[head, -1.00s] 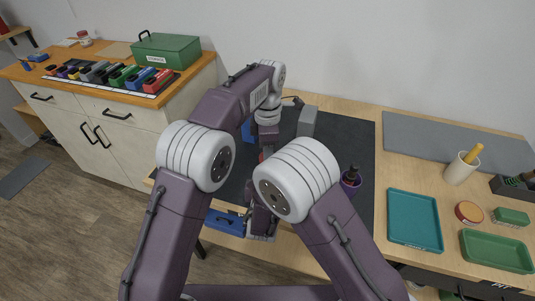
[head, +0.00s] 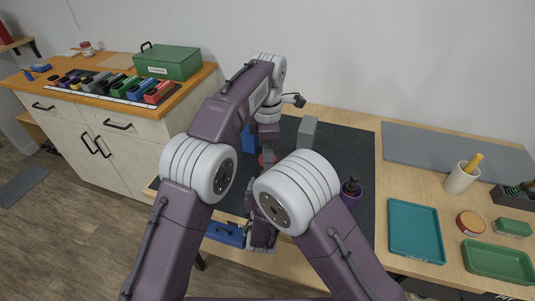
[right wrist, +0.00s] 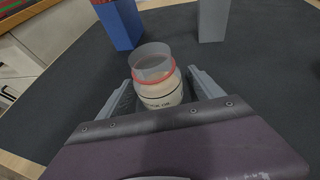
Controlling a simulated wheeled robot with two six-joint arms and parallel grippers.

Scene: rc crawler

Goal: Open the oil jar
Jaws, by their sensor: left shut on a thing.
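The oil jar (right wrist: 160,92) stands upright on the dark mat in the right wrist view. It has a pale labelled body, a red ring and a clear grey upper rim; no lid shows on it. My right gripper (right wrist: 160,82) has its fingers on both sides of the jar, with a narrow gap at the right. In the head view my left gripper (head: 268,147) points down above the mat, shut at a small red thing (head: 267,159), perhaps the lid; the arms partly hide it. My right gripper's fingers are hidden there.
A blue block (head: 249,138) and a grey block (head: 307,132) stand behind the jar. A teal tray (head: 416,230) lies farther right. A blue case (head: 225,234) is near the front edge.

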